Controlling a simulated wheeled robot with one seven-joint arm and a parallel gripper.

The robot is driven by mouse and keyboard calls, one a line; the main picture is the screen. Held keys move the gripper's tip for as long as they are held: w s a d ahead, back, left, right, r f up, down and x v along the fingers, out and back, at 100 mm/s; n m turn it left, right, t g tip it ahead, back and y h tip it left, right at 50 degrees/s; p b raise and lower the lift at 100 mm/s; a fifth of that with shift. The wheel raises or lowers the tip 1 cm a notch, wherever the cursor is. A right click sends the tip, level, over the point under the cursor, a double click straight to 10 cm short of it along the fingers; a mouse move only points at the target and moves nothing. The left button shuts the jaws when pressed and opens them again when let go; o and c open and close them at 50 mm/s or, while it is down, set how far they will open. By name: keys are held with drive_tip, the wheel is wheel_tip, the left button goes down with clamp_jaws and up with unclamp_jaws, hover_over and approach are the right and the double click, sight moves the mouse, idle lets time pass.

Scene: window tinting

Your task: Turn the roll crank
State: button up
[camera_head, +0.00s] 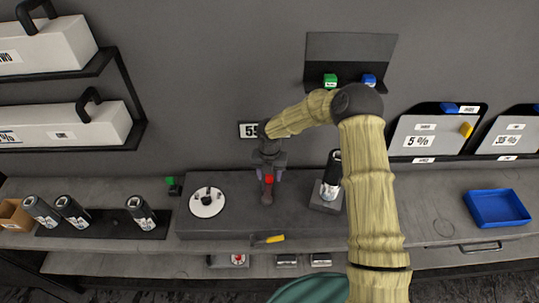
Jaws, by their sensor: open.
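My gripper (268,176) points down over the middle of the dark raised bench block, its two fingers apart. A small red piece (268,180) shows between the fingers, above a dark upright part (266,195); I cannot tell whether the fingers touch it. A white disc with a black hub (207,203) lies on the block to the left of my gripper. A dark roll (331,172) stands on a small base to the right, partly beside my arm. Which of these parts is the roll crank is not clear from this view.
A yellow-handled tool (268,239) lies at the block's front edge. A blue tray (497,208) sits at the right. My arm hides some bench right of the block. White cases stand on left wall shelves (137,133).

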wheel_tip(320, 180, up, 16)
drive_tip(key=b, duration=0.3)
idle(0.9)
drive_tip(key=shift+c, duration=1)
drive_tip(key=s+d+r+m+t, duration=0.1)
drive_tip(key=s+d+m, duration=0.9)
drive_tip(key=m, duration=0.7)
drive_tip(key=s+d+r+m+t, duration=0.1)
drive_tip(key=s+d+m, duration=1)
drive_tip(key=m, duration=0.7)
drive_tip(key=shift+s+t, duration=0.3)
drive_tip(key=shift+s, duration=0.1)
